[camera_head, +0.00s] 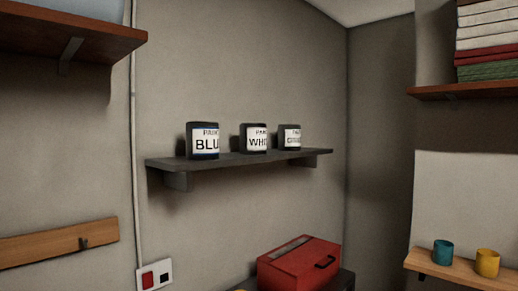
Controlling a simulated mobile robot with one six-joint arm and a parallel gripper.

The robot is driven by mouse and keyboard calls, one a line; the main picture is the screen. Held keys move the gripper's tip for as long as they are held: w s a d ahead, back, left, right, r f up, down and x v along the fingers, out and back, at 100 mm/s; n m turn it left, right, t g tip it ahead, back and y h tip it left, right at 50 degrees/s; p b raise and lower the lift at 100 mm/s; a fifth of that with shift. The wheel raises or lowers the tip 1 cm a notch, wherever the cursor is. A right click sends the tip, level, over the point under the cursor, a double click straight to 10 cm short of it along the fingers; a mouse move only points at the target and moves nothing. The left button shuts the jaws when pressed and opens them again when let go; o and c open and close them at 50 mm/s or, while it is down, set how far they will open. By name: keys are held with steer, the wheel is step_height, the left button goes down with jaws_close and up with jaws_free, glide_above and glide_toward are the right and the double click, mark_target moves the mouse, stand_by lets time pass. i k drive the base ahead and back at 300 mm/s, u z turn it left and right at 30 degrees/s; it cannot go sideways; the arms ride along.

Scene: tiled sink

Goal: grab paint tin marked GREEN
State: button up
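Three dark paint tins with white labels stand upright in a row on a dark wall shelf (240,159). The left tin (202,141) has a blue-edged label reading "BLU". The middle tin (254,138) reads "WHI". The right tin (290,137) is farthest along the shelf; its label is small and blurred, and looks like "GREE", so I cannot read it with certainty. The tins stand apart from each other with small gaps. The rest of each label is turned out of sight. My gripper is not in view.
A red toolbox (299,264) stands below the shelf on a dark surface. A low wooden shelf (455,270) at right holds a teal cup (443,252) and a yellow cup (487,263). A brown shelf (75,33) juts in upper left. Space before the tins looks clear.

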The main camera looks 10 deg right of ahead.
mark_target(289, 135)
steer(key=u, duration=1.8)
steer(key=k, duration=1.4)
steer(key=z, duration=1.8)
steer(key=i, duration=1.65)
steer(key=z, duration=0.1)
